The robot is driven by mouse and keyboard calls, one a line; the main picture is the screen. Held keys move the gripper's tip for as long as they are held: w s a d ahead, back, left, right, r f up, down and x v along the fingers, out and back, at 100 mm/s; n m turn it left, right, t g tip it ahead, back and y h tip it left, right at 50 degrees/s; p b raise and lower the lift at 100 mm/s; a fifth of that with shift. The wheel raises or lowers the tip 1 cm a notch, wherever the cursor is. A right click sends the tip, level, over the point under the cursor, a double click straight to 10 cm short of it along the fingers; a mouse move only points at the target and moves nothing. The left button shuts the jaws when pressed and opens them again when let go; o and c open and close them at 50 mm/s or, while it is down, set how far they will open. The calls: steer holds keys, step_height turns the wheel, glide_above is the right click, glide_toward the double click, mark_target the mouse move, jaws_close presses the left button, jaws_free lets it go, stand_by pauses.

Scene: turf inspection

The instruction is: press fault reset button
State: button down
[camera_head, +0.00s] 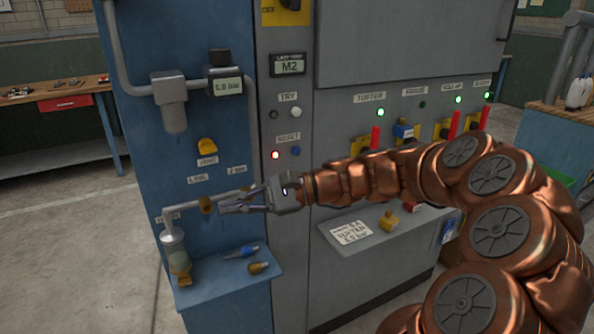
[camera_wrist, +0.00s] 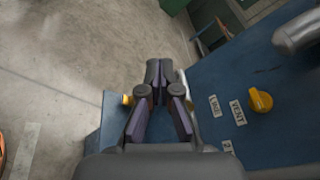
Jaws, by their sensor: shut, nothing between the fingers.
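A label that seems to read RESET (camera_head: 288,137) is on the grey cabinet front. Below it are a lit red lamp (camera_head: 275,155) and a small blue button (camera_head: 295,151), which I take for the fault reset button. My gripper (camera_head: 222,208) is shut and empty, below and left of that button in the picture, pointing left across the blue panel. The wrist view shows the closed fingertips (camera_wrist: 158,68) over the floor and panel edge. The button is not in the wrist view. Nothing touches it in the head view.
Above are a TRY label (camera_head: 289,97) and a white button (camera_head: 295,112). A yellow vent knob (camera_head: 207,145) is on the blue panel and also in the wrist view (camera_wrist: 261,100). A pipe (camera_head: 188,208) and a small blue shelf (camera_head: 232,284) with loose parts are close to my gripper.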

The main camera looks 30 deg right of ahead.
mark_target(296, 151)
steer(key=w+d+m+t+b, duration=0.1)
steer(key=d+m+t, duration=0.2)
steer(key=d, duration=0.5)
steer(key=w+d+f+m+t+h+b, duration=0.1)
steer(key=w+d+m+t+b, duration=0.1)
steer(key=d, duration=0.6)
steer(key=w+d+f+m+t+h+b, duration=0.1)
steer(key=d+m+t, duration=0.3)
steer(key=d+t, duration=0.2)
steer(key=shift+w+d+b, duration=0.2)
steer(key=shift+d+b, duration=0.1)
steer(key=shift+d, duration=0.85)
steer(key=shift+w, duration=0.15)
steer(key=shift+w+d+p, duration=0.2)
steer(key=shift+w+p, duration=0.4)
steer(key=shift+w, duration=1.55)
steer(key=shift+w+d+p, duration=0.15)
steer(key=shift+w+p, duration=0.45)
steer(key=shift+w, duration=1.5)
steer(key=shift+w+p, duration=0.25)
steer(key=shift+p, duration=0.1)
